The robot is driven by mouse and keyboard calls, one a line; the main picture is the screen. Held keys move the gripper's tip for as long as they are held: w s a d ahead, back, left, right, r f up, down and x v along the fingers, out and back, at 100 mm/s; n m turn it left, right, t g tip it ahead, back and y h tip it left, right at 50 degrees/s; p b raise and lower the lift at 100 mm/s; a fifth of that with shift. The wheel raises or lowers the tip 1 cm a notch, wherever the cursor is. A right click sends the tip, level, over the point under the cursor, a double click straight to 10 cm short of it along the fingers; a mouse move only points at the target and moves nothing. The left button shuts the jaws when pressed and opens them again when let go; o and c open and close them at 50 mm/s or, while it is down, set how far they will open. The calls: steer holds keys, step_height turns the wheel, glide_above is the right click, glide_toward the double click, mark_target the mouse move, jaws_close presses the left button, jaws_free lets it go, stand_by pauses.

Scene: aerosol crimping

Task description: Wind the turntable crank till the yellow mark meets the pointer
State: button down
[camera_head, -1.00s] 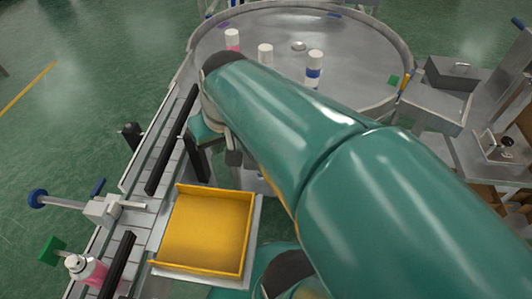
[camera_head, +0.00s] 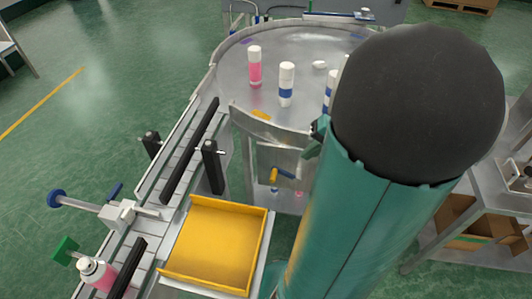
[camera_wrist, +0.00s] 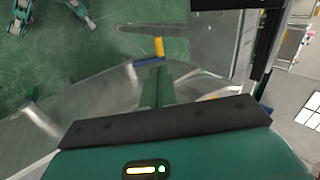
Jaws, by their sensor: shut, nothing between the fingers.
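The round grey turntable (camera_head: 292,55) stands at the back in the head view. A yellow patch (camera_head: 261,115), which looks like the yellow mark, lies on its top near the front rim. I cannot make out the pointer; my arm covers the turntable's right side. The crank (camera_head: 280,174), with a yellow grip and a blue part, is on the front of the stand below the rim. In the wrist view its yellow grip (camera_wrist: 158,47) appears just beyond the tips of my gripper (camera_wrist: 157,80). My gripper is shut and empty; contact with the crank cannot be told.
White-capped cans, one pink (camera_head: 254,68) and one with a blue band (camera_head: 287,84), stand on the turntable. A yellow tray (camera_head: 215,245) sits at the front beside the conveyor (camera_head: 175,180). A bench with cardboard boxes (camera_head: 470,222) is at the right.

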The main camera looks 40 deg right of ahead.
mark_target(275, 176)
steer(key=shift+m+t, duration=0.3)
steer(key=shift+t, duration=0.2)
steer(key=x, duration=0.4)
steer(key=d+x, duration=0.1)
steer(key=x, duration=0.3)
steer(key=f+x, duration=0.1)
steer(key=x, duration=0.4)
steer(key=shift+s+d+f, duration=0.1)
steer(key=shift+s+d, duration=0.05)
steer(key=shift+s, duration=0.2)
